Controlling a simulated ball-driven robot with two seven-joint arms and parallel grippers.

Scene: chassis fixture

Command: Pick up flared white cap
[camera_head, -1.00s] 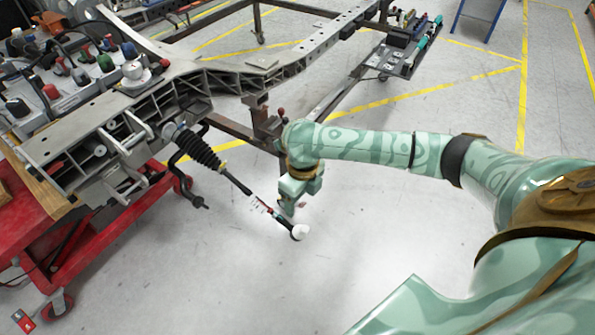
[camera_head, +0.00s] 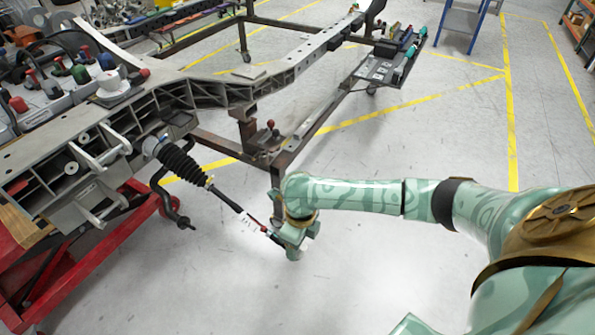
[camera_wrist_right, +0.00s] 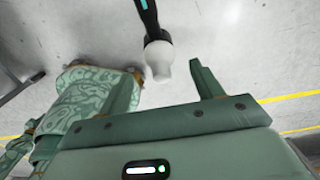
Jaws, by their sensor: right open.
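The flared white cap (camera_wrist_right: 160,62) is on the end of a dark rod in the right wrist view. It lies ahead of my right gripper (camera_wrist_right: 163,78), roughly between the lines of its two fingers. The fingers are apart and do not visibly touch the cap. In the head view my right gripper (camera_head: 296,238) is at the lower end of the steering rod (camera_head: 228,200), whose black bellows joins the chassis. It hides the cap there. My left gripper is not in view.
The grey chassis frame (camera_head: 215,90) runs from lower left to upper right. A red cart (camera_head: 95,245) stands below it at left. Several knobs sit on a tray (camera_head: 40,110). A tool tray (camera_head: 388,68) is farther back. The floor around the rod end is clear.

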